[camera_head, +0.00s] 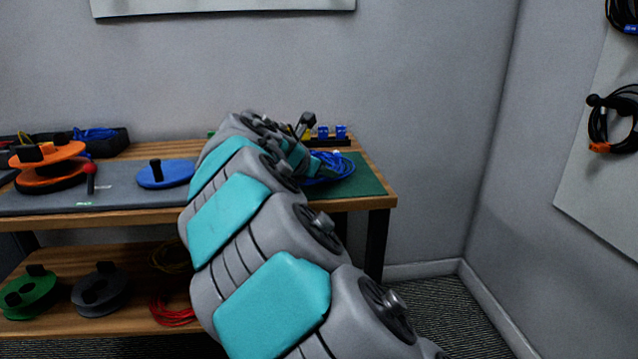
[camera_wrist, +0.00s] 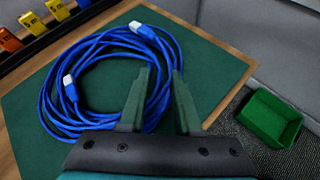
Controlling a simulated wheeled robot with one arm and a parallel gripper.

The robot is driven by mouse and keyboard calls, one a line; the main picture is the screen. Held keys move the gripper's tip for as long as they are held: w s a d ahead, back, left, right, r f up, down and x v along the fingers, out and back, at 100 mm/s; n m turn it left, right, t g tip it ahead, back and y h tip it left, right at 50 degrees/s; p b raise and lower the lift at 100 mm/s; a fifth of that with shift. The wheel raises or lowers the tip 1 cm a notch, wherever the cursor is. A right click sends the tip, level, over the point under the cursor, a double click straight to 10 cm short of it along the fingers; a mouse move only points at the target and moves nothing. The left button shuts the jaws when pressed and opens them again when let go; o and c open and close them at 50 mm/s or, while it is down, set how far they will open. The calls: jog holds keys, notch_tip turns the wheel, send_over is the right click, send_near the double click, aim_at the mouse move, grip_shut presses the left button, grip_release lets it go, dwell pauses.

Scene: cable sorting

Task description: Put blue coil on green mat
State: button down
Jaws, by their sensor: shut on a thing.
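The blue coil (camera_wrist: 85,52) is a loosely wound blue cable with pale plugs. It is over the green mat (camera_wrist: 215,75) in the wrist view, lying on it or just above it; I cannot tell which. My gripper (camera_wrist: 164,78) is shut on strands at the coil's right side, with the cable between its two dark green fingers. In the head view, the blue coil (camera_head: 335,166) shows just right of my arm, over the green mat (camera_head: 368,180) at the table's right end. My arm hides the mat's left part and the gripper there.
A rack with coloured connectors (camera_wrist: 32,22) stands behind the mat. A green bin (camera_wrist: 270,118) is on the floor beyond the table edge. Left of my arm are a blue reel (camera_head: 165,174), a grey mat (camera_head: 120,193) and orange reels (camera_head: 48,152).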

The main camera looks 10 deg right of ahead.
jog(key=shift+f, duration=0.6)
jog(key=shift+r, duration=0.15)
jog(key=c, duration=0.6)
grip_release()
jog(key=v, duration=1.2)
